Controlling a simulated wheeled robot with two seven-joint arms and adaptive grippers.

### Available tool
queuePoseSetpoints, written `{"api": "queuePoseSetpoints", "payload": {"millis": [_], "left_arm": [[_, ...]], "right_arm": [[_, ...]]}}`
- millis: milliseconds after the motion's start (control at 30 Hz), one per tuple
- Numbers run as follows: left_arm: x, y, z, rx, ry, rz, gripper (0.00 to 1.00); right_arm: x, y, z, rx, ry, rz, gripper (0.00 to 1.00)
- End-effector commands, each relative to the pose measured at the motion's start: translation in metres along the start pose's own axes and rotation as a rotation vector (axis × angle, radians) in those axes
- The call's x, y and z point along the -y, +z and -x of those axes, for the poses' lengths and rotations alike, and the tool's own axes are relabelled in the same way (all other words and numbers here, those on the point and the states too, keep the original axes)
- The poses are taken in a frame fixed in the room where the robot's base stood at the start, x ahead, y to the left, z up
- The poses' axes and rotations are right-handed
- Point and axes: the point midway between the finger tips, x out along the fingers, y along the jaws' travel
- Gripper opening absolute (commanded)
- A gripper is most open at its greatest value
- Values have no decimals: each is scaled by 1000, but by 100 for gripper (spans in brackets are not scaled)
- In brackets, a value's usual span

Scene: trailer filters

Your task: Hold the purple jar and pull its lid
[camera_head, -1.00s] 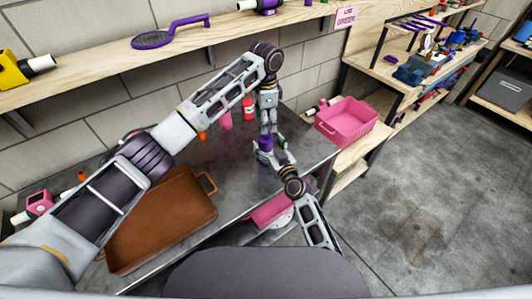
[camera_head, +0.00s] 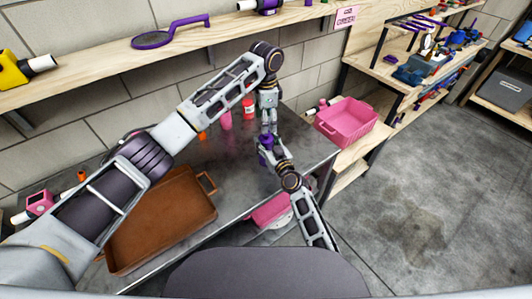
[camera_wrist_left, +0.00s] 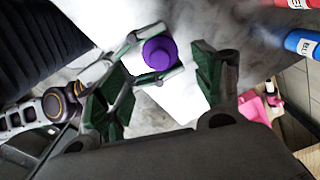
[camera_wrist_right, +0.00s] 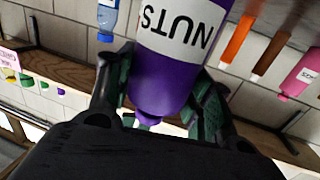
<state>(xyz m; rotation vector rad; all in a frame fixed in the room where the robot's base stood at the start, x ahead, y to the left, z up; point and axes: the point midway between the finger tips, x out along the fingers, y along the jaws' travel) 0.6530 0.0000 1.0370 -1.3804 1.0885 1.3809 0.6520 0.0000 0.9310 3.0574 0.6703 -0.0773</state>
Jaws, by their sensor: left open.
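The purple jar (camera_wrist_right: 178,70) carries a white NUTS label and appears upside down in the right wrist view. My right gripper (camera_head: 268,156) has its fingers against both sides of the jar; they also show in the right wrist view (camera_wrist_right: 160,100). The jar's round purple lid (camera_wrist_left: 158,54) with a raised knob is seen from above in the left wrist view. My left gripper (camera_head: 267,127) points down over the jar. Whether the jar touches the table is unclear.
A brown tray (camera_head: 112,262) lies on the left of the grey metal table (camera_head: 228,180). A pink cup (camera_head: 225,121) and a red-and-white container (camera_head: 248,107) stand near its back. A pink basket (camera_head: 345,135) stands at right. A wooden shelf (camera_head: 100,72) runs along the wall.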

Motion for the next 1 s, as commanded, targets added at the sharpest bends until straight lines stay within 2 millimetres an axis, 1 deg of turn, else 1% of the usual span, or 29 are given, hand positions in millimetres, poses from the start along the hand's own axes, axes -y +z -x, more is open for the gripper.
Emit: {"api": "queuePoseSetpoints", "payload": {"millis": [33,267,300,400,567,733,800,900,1000], "left_arm": [[0,0,0,0,0,0,68],[0,0,0,0,0,0,68],[0,0,0,0,0,0,65],[0,0,1,0,-2,0,53],[7,3,9,-1,-17,7,53],[24,20,24,16,-59,22,53],[28,26,34,21,-86,15,53],[27,29,45,22,-117,-9,53],[23,29,53,22,-134,-93,53]], "right_arm": [[0,0,0,0,0,0,40],[0,0,0,0,0,0,10],[0,0,0,0,0,0,8],[0,0,0,0,0,0,8],[0,0,0,0,0,0,8],[0,0,0,0,0,0,8],[0,0,0,0,0,0,8],[0,0,0,0,0,0,8],[0,0,0,0,0,0,8]]}}
